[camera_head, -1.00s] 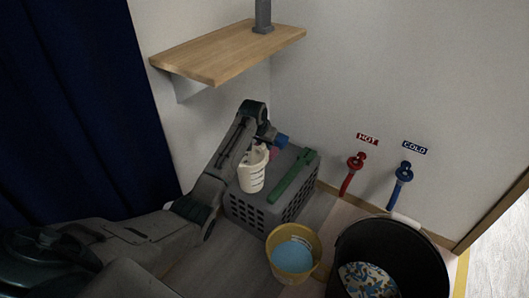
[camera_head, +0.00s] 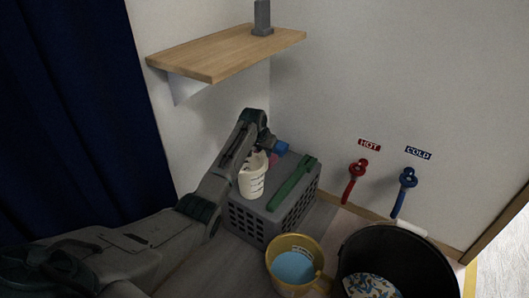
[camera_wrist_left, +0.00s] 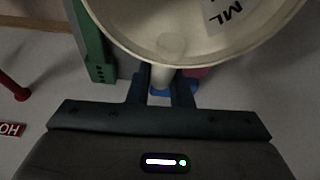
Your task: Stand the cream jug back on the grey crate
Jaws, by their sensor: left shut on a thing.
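The cream jug (camera_head: 252,180) has dark markings and is upright at the front left of the grey crate (camera_head: 247,221). Whether its base touches the crate top or hangs just above it, I cannot tell. My left gripper (camera_head: 264,150) is shut on the jug's handle, behind the jug in the head view. My right gripper is not in view.
A long green tool (camera_head: 293,184) lies along the crate's right part. A blue thing (camera_head: 281,147) shows behind the jug. A yellow bucket with blue liquid (camera_head: 293,267) and a big black tub (camera_head: 395,245) stand in front. A wooden shelf (camera_head: 225,50) overhangs at the left.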

